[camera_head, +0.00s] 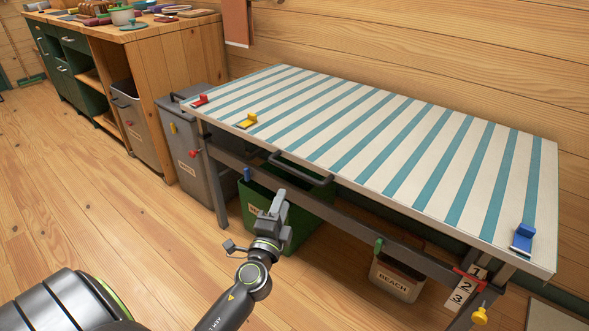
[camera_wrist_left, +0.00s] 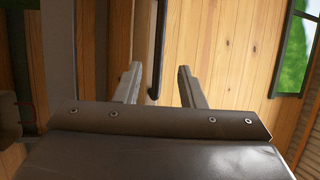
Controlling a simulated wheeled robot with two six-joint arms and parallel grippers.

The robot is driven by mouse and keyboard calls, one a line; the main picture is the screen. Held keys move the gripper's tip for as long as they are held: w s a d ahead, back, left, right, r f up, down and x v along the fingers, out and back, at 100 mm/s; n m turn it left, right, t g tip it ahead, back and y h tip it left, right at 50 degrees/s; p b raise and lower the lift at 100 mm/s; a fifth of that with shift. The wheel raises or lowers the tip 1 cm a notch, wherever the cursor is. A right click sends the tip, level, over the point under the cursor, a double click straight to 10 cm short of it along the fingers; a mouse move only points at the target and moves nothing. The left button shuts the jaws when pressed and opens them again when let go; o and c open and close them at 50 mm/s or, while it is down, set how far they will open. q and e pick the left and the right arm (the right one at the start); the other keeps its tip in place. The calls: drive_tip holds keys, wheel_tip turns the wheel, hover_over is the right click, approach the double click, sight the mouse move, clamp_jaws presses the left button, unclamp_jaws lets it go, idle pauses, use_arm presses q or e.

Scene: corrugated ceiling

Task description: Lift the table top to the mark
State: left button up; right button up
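The table top (camera_head: 370,140) has white and teal stripes and lies level along the wood wall. A dark bar handle (camera_head: 302,170) is fixed to its front edge. A number plate marked 1, 2, 3 (camera_head: 467,286) is at the right leg, with a red pointer (camera_head: 468,277) near the 1 and 2. My left gripper (camera_head: 278,203) is just below the handle in the head view, apart from it as far as I can tell. In the left wrist view its fingers (camera_wrist_left: 158,78) are spread, with a dark bar (camera_wrist_left: 158,45), likely the handle, showing between them. My right gripper is not in view.
Red (camera_head: 200,100), yellow (camera_head: 246,121) and blue (camera_head: 523,238) clamp-like pieces sit on the table top. A green bin (camera_head: 300,212), grey bin (camera_head: 196,150) and a box labelled BEACH (camera_head: 397,279) stand below or beside it.

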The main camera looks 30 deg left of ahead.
sight(293, 170)
use_arm(q)
drive_tip(key=x, duration=1.1)
drive_tip(key=shift+w+a+p, duration=0.1)
drive_tip(key=shift+w+p, duration=0.1)
drive_tip(key=shift+p, duration=0.1)
drive_tip(key=shift+c, duration=0.2)
clamp_jaws()
